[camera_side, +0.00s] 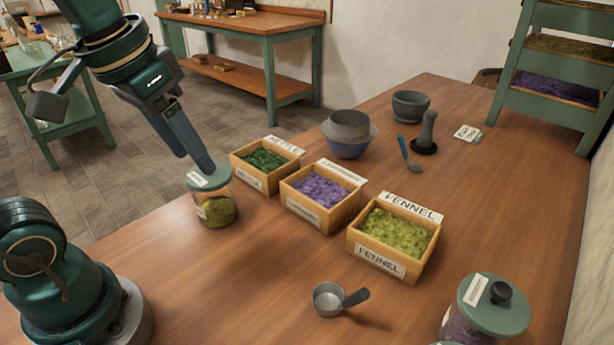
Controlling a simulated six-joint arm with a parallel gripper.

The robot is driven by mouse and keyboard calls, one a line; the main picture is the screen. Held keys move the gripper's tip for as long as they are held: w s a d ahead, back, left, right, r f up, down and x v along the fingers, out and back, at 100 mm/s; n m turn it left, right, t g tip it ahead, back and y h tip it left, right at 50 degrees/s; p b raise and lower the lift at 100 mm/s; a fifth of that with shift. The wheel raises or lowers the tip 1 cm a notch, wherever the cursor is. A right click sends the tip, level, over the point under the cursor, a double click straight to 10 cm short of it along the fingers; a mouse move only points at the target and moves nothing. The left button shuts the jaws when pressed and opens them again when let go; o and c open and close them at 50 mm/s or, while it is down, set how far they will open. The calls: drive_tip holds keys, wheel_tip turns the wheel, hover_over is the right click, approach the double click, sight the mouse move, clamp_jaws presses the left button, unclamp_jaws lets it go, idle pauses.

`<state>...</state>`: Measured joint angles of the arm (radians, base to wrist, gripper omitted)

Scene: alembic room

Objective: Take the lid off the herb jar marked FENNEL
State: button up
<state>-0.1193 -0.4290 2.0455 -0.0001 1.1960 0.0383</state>
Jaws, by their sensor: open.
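A glass jar (217,212) with yellow-green herb inside stands on the table's left side, its label too small to read. Its grey-green lid (197,184) sits on top with a pale label; the lid's knob is not visible behind my fingers. My gripper (205,164) points down at this lid with its fingers open, close over its top; I cannot tell whether they touch it. A second jar (462,329) with purple contents stands at the bottom right, partly cut off, with a knobbed lid (498,304) on it.
Three wooden boxes stand in a row: dark green herb (265,159), purple flowers (320,190) and FENNEL (397,233). A metal scoop (328,299) lies in front. Stacked bowls (349,131), a mortar (410,106), a pestle (427,130) and a spoon (411,157) are behind.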

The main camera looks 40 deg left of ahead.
sight(196, 180)
drive_tip(key=w+a+f+n+g, duration=0.1)
drive_tip(key=w+a, duration=0.1)
drive_tip(key=a, duration=0.1)
drive_tip(key=w+a+f+n+g, duration=0.1)
drive_tip(key=w+a, duration=0.1)
drive_tip(key=a, duration=0.1)
drive_tip(key=w+a+f+n+g, duration=0.1)
drive_tip(key=w+a, duration=0.2)
drive_tip(key=shift+a+f+g, duration=0.1)
drive_tip(key=shift+a+g, duration=0.3)
drive_tip(key=shift+a+f+n, duration=0.15)
drive_tip(key=shift+f+n, duration=0.15)
drive_tip(key=shift+f, duration=2.35)
clamp_jaws()
